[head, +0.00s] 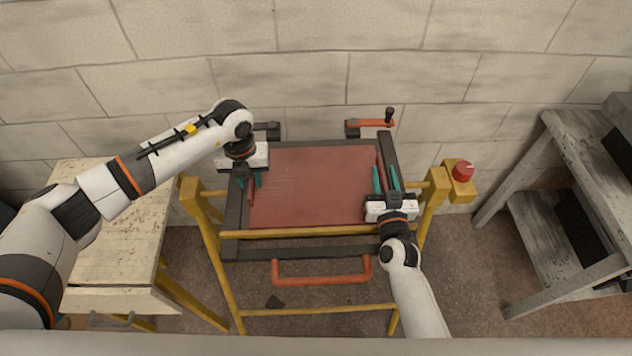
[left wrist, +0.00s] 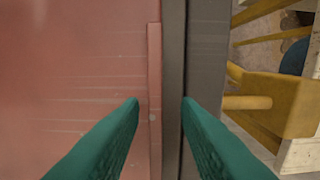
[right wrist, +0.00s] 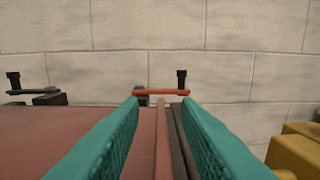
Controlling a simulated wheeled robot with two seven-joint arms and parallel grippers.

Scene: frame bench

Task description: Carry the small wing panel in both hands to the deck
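The red wing panel (head: 310,185) lies flat within a dark frame (head: 238,215) on a yellow stand (head: 330,232). It has a raised red strip along each side. My left gripper (head: 249,180) is at the panel's left edge; in the left wrist view its fingers are apart over the strip (left wrist: 154,90) and the dark frame bar. My right gripper (head: 386,177) is at the right edge; in the right wrist view its fingers stand apart on either side of the strip (right wrist: 161,130). Contact with the strips cannot be told. I cannot tell which surface is the deck.
An orange clamp lever (head: 370,123) sits at the back right corner, a dark clamp (head: 268,131) at the back left. An orange handle (head: 320,279) is in front. A worn pale table (head: 120,220) stands left, a grey shelf unit (head: 560,215) right. A red knob (head: 463,171) is by the stand.

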